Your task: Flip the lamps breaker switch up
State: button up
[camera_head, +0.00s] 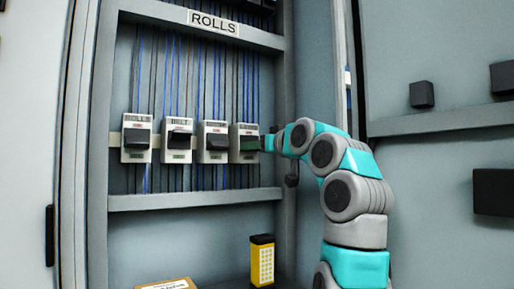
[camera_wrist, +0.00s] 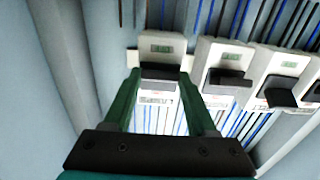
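Several white breakers with dark switch levers stand in a row in the cabinet in the head view. Their labels are too small to read, so I cannot tell which is the lamps breaker. My gripper (camera_head: 267,143) is at the rightmost breaker (camera_head: 244,131). In the wrist view my gripper's (camera_wrist: 160,77) two green fingers are apart, one on each side of the dark lever (camera_wrist: 162,71) of the leftmost breaker (camera_wrist: 162,46). Whether the fingers touch the lever is unclear. I cannot tell whether this lever is up or down.
The other breakers (camera_head: 212,131) stand close by to the left. A ledge (camera_head: 195,199) runs below them, and a panel marked ROLLS (camera_head: 213,22) is above. The cabinet side wall is close to my gripper. A yellow box (camera_head: 262,260) stands below.

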jog(key=c, duration=0.8)
jog(key=shift+r+p, duration=0.25)
jog(key=shift+p, duration=0.1)
jog(key=shift+g+h+p, duration=0.4)
jog(key=shift+g+p, duration=0.2)
jog(key=shift+g, duration=0.1)
jog(key=o, duration=1.4)
jog(key=shift+c, duration=0.2)
